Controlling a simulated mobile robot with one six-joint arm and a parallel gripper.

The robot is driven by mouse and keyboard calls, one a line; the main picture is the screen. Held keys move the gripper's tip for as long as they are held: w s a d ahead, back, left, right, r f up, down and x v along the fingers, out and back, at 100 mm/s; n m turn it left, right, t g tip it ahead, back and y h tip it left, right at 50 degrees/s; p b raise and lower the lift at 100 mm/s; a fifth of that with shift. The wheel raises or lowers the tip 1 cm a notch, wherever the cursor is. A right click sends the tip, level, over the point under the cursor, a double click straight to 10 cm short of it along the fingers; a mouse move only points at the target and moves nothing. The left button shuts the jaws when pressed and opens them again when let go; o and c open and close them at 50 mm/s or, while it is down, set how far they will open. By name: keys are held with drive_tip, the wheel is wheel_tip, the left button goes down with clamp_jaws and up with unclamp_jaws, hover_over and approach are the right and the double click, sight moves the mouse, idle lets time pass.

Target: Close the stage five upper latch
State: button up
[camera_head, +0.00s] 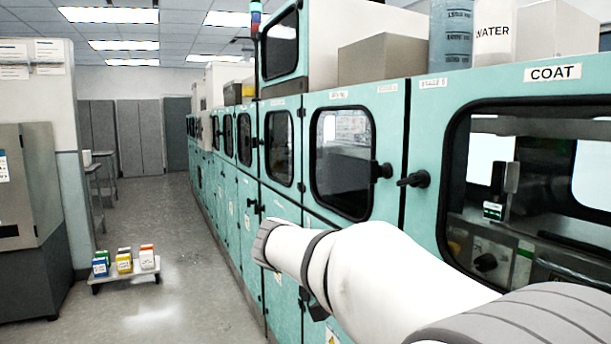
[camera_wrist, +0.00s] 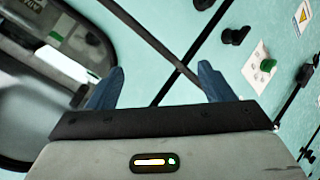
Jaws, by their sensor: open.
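In the head view, the stage five upper door (camera_head: 425,130) is teal, with a large window and a "STAGE 5" label at its top left. Its black upper latch (camera_head: 413,180) sits near the door's left edge, its handle lying roughly sideways, pointing left. My white arm reaches across below it; my gripper's fingers are hidden there. In the wrist view, my gripper (camera_wrist: 160,84) is open and empty, its two blue fingers apart in front of teal panels and a dark seam. A black handle (camera_wrist: 236,35) shows beyond the right finger; I cannot tell which latch it is.
The neighbouring door has a black latch (camera_head: 381,170) close to the left of the stage five one. A low cart (camera_head: 125,277) with coloured boxes stands on the floor at left. A grey cabinet (camera_head: 35,220) is at far left. The aisle floor (camera_head: 200,270) between is clear.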

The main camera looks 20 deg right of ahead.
sight(404, 181)
drive_tip(key=w+d+r+m+h+p, duration=0.1)
drive_tip(key=w+d+r+m+h, duration=0.15)
drive_tip(key=r, duration=0.55)
drive_tip(key=w+d+r+m+h+p, duration=0.1)
drive_tip(key=w+r+m+h, duration=0.2)
drive_tip(key=r, duration=0.5)
drive_tip(key=shift+h, duration=0.25)
drive_tip(key=d+p, duration=0.1)
drive_tip(key=d, duration=0.6)
drive_tip(key=shift+f, duration=0.15)
drive_tip(key=shift+c, duration=0.5)
drive_tip(key=shift+n, duration=0.25)
drive_tip(key=c, duration=0.9)
